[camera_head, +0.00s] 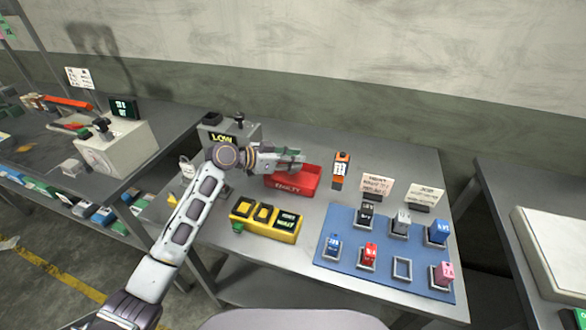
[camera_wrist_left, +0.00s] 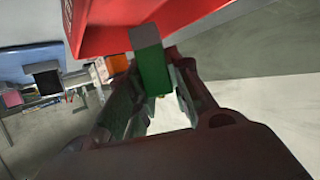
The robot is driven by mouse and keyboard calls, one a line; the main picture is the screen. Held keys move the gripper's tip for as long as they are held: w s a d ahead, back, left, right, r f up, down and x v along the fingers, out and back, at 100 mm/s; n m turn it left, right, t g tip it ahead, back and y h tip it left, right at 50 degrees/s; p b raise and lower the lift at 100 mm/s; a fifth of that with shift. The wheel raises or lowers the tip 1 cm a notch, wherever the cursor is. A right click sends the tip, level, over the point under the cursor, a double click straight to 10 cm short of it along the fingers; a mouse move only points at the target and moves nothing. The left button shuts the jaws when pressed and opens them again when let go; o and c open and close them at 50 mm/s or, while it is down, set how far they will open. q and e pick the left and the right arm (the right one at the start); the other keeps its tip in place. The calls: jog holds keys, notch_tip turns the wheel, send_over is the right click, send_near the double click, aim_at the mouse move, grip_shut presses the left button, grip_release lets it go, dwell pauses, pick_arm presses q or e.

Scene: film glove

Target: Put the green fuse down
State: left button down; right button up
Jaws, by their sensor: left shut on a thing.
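The green fuse (camera_wrist_left: 153,68), a green block with a grey end, is between the fingers of my left gripper (camera_wrist_left: 155,95) in the left wrist view. In the head view my left gripper (camera_head: 292,160) is shut on it above the back of the red tray (camera_head: 284,194), which is lettered FAULTY. The fuse is mostly hidden by the fingers there. The red tray also shows close to the fuse in the left wrist view (camera_wrist_left: 190,14). I cannot tell whether fuse and tray touch. My right gripper is not in view.
A blue mat (camera_head: 340,255) holds several coloured fuses in square frames; one frame (camera_head: 402,268) is empty. A yellow block (camera_head: 265,220) stands front left of the tray. An orange meter (camera_head: 340,170) and two cards stand to the right. A grey LOW box (camera_head: 243,132) is behind.

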pick_arm(q)
jog(key=shift+f, duration=1.85)
jog(key=shift+f, duration=0.2)
jog(key=c, duration=1.3)
grip_release()
jog(key=shift+r, duration=0.2)
